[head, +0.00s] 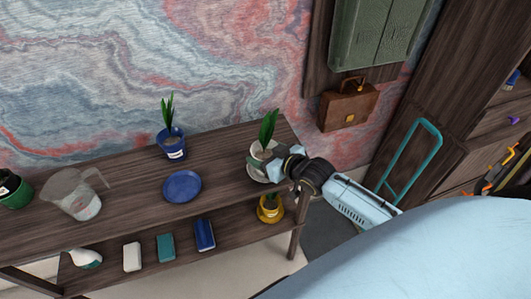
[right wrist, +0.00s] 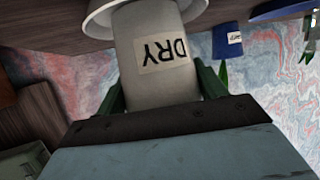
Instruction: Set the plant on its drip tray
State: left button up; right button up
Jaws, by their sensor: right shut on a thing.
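A plant in a white pot (head: 262,149) with upright green leaves stands at the right end of the shelf top. In the right wrist view the picture is upside down and the white pot (right wrist: 160,55) carries a label reading "DRY". A white drip tray (head: 253,175) lies under the pot; its rim (right wrist: 100,15) also shows in the right wrist view. The pot's base is over or in the tray; I cannot tell whether it rests there. My right gripper (head: 277,163) is shut on the white pot, one finger on each side. My left gripper is out of view.
A blue potted plant (head: 172,146) and an empty blue tray (head: 182,187) stand left of the white pot. A clear jug (head: 75,197) and a green pot (head: 15,190) are farther left. A yellow pot (head: 270,210) and several small items sit on the lower shelf.

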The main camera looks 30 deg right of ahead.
jog(key=o, duration=1.2)
jog(key=shift+r, duration=0.1)
jog(key=p+v, duration=0.2)
jog(key=v, duration=1)
